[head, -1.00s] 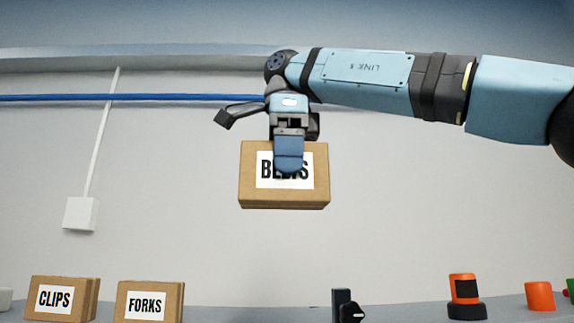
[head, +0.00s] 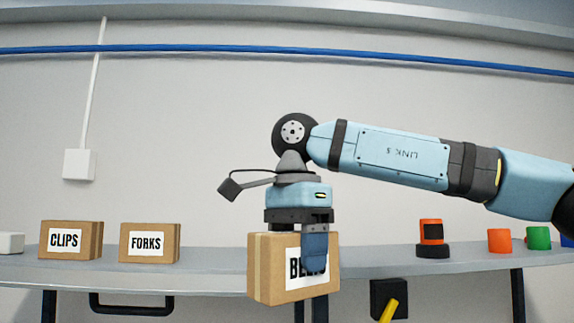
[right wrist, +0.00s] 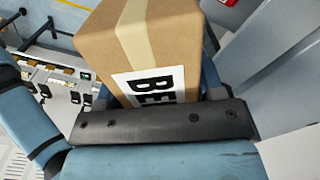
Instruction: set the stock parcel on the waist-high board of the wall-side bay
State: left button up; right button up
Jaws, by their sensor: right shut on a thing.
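A brown cardboard parcel (head: 268,275) with a white label starting "BE" hangs in my right gripper (head: 312,243). The finger covers part of the label. The gripper points down and is shut on the parcel's upper part. In the right wrist view the parcel (right wrist: 180,35) has a pale tape strip and sits against the dark gripper bar (right wrist: 165,125). The parcel is in front of a long grey board (head: 215,262) along the wall; I see no contact between them. I cannot tell whether this board belongs to the wall-side bay. My left gripper is out of view.
On the board stand boxes marked CLIPS (head: 87,240) and FORKS (head: 165,243) at left. At right are an orange-and-black device (head: 432,238), an orange block (head: 499,240) and a green block (head: 538,238). A black box with a yellow handle (head: 390,300) hangs below the board.

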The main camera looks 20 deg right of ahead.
jog(key=w+d+f+n, duration=0.1)
jog(key=d+f+n, duration=0.1)
jog(key=f, duration=0.9)
jog(key=w+d+f+n, duration=0.1)
jog(key=f+n, duration=0.4)
jog(key=f, duration=0.7)
jog(key=w+d+f+n, duration=0.1)
jog(key=d+f+n, duration=0.2)
jog(key=f, duration=0.9)
jog(key=shift+w+n, duration=0.2)
jog(key=shift+n, duration=0.4)
jog(key=shift+w+r, duration=0.1)
jog(key=shift+r, duration=0.1)
